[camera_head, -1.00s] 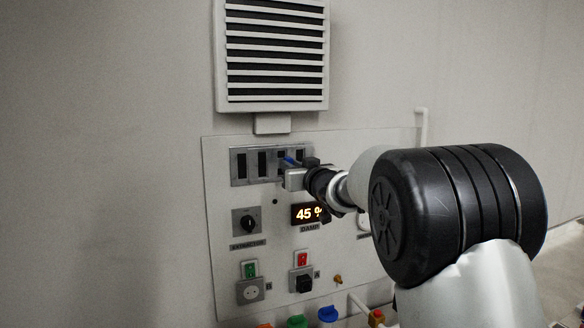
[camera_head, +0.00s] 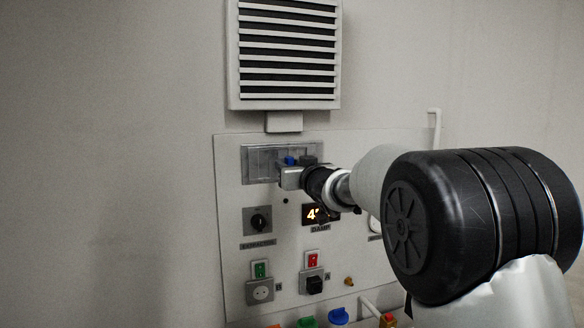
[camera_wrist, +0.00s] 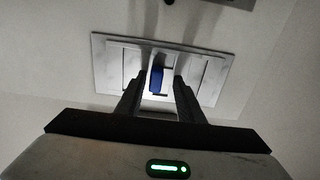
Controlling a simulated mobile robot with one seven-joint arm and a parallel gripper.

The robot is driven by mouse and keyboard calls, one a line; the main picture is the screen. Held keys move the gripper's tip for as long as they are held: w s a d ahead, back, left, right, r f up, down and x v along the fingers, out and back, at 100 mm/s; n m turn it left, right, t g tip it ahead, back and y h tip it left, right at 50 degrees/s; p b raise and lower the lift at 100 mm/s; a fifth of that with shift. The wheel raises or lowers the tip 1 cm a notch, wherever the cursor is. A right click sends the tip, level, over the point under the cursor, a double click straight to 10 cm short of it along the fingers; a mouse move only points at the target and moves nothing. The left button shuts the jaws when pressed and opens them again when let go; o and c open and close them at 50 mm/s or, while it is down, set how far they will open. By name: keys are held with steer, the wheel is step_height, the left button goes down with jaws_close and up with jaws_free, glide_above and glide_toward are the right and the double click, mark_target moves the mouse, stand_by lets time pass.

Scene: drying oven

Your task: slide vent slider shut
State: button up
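The vent slider is a grey slotted plate (camera_head: 262,163) at the top of the control panel, below the louvred grille. Its slots show grey, with no dark openings, in the head view. Its blue tab (camera_head: 290,160) sticks out right of the plate's middle. In the wrist view the plate (camera_wrist: 109,64) lies ahead and the blue tab (camera_wrist: 156,79) stands between my fingers. My gripper (camera_wrist: 159,82) is open around the tab, with a narrow pale gap showing on each side. In the head view my gripper (camera_head: 290,174) partly hides the plate's right part.
The louvred grille (camera_head: 288,50) is above the plate. The wall to the left is clear.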

steer(key=shift+d, duration=0.1)
steer(key=b+v, duration=0.2)
steer(key=v, duration=1.5)
steer(key=shift+s+b, duration=0.2)
steer(key=shift+b, duration=0.1)
steer(key=shift+d, duration=0.1)
steer(key=s+d+f+m+g+h, duration=0.45)
steer(key=s+d+f+h, duration=0.45)
steer(key=s+d, duration=0.35)
steer(key=s+f+g+y, duration=0.1)
steer(key=s+f+g, duration=0.2)
steer(key=s+f, duration=0.3)
steer(key=s+f+g+y, duration=0.1)
steer(key=s+f+g, duration=0.2)
steer(key=s+f, duration=0.4)
steer(key=s, duration=0.6)
steer(key=shift+s+a, duration=0.2)
steer(key=shift+a, duration=0.2)
